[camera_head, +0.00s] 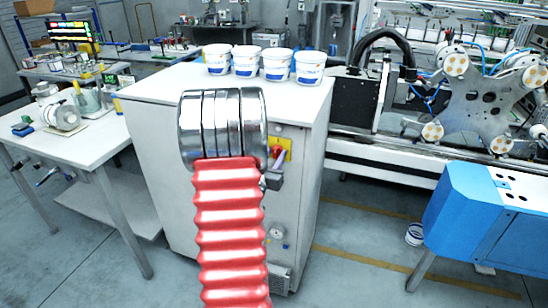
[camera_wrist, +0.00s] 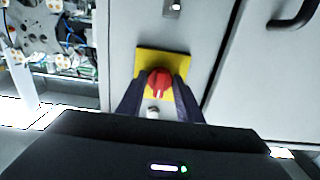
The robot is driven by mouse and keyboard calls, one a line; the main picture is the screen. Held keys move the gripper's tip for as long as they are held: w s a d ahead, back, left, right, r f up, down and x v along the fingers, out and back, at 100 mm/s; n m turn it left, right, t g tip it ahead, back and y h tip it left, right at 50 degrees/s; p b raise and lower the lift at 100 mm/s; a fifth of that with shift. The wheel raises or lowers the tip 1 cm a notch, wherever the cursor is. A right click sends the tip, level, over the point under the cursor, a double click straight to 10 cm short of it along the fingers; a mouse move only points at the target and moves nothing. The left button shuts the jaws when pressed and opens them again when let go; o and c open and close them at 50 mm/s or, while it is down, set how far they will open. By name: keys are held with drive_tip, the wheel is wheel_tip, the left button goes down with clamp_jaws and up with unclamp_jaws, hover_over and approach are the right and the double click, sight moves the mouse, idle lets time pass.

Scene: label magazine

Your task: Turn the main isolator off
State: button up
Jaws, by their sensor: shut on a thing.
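The main isolator is a red rotary knob (camera_wrist: 159,83) on a yellow square plate (camera_wrist: 150,58), fixed to the grey cabinet front. In the wrist view my gripper (camera_wrist: 160,90) has one dark finger on each side of the knob and is shut on it. In the head view the yellow plate (camera_head: 286,146) shows only in part, beside my own red bellows arm with its metal rings. My gripper (camera_head: 275,170) is at the plate there, and the arm hides much of the cabinet front. I cannot read any markings on the plate.
The cabinet (camera_head: 160,150) carries several white tubs (camera_head: 275,65) on top. A bench (camera_head: 70,140) with small equipment stands at the left. A black handle (camera_wrist: 292,17) is on the neighbouring panel.

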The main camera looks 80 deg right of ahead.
drive_tip(key=o, duration=1)
drive_tip(key=shift+o, duration=0.2)
drive_tip(key=shift+a, duration=0.15)
drive_tip(key=w+a, duration=0.1)
drive_tip(key=a, duration=1.2)
drive_tip(key=shift+w+a, duration=0.2)
drive_tip(key=shift+a, duration=0.05)
drive_tip(key=shift+f, duration=0.1)
